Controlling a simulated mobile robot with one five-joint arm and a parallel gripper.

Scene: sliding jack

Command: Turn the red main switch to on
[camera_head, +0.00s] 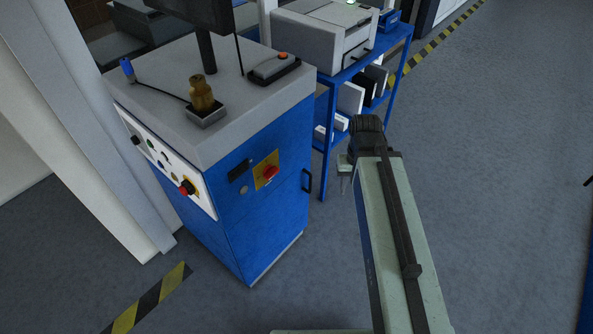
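A red rotary switch on a yellow plate (268,172) sits on the right-hand side face of the blue cabinet (240,215), near its top. Its exact setting is too small to read. Another red knob (186,189) sits on the white control panel on the cabinet's left face. My arm reaches up from the bottom right, and its end with my gripper (345,165) is right of the cabinet, apart from the switch. The fingers are small and partly hidden by the arm, so I cannot tell their opening.
A black handle (307,180) sticks out at the cabinet's right edge. A blue shelf rack (326,150) with a printer-like machine (325,35) stands behind my gripper. A grey post (110,130) stands left of the cabinet. The floor at right is clear.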

